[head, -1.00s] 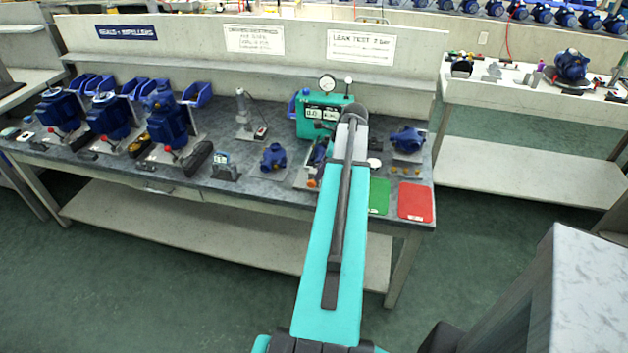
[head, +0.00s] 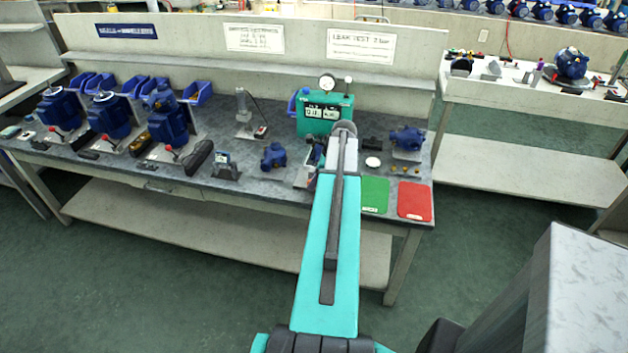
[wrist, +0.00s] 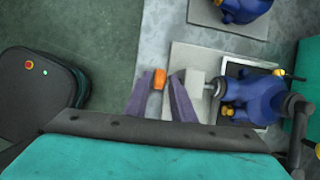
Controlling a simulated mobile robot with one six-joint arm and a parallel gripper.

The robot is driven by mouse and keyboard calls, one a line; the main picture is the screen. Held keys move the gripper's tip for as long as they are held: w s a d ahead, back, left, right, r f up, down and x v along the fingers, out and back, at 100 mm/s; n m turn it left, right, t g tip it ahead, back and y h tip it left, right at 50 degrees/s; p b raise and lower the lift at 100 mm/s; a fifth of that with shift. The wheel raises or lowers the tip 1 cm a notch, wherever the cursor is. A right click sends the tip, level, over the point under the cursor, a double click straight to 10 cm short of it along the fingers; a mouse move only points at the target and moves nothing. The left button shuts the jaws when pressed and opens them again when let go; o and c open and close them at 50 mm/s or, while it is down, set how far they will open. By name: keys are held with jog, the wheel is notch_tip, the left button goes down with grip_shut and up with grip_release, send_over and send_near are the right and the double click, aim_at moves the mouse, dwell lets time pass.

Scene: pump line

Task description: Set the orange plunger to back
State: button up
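The orange plunger (wrist: 158,79) shows in the wrist view as a small orange block. It lies between the two purple-grey fingers of my gripper (wrist: 165,80), closer to the left finger. A gap shows between the fingers, so my gripper is open around or just above the plunger; I cannot tell whether a finger touches it. To the right a pale block (wrist: 196,88) and a shaft lead to a blue pump body (wrist: 250,98) on a plate. In the head view my arm hides the plunger and my gripper.
The green test unit (head: 324,118) with a round gauge stands behind my arm. A blue pump (head: 273,155) stands to the left and another (head: 407,139) to the right. A green mat (head: 375,195) and a red mat (head: 414,201) lie at the bench's front right.

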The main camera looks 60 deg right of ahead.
grip_shut()
jog(key=shift+a, duration=0.1)
jog(key=shift+s+a+f, duration=0.1)
jog(key=shift+s+a, duration=0.15)
jog(key=shift+a, duration=0.35)
jog(key=shift+s+a, duration=0.2)
jog(key=shift+a, duration=0.4)
grip_release()
jog(key=shift+a, duration=0.15)
jog(key=shift+r, duration=0.2)
jog(key=shift+s+d+r, duration=0.2)
jog(key=shift+r, duration=0.25)
jog(key=a+b+v, duration=0.1)
jog(key=b+v, duration=0.1)
jog(key=v, duration=1)
jog(key=shift+d+r, duration=0.3)
jog(key=shift+d, duration=0.2)
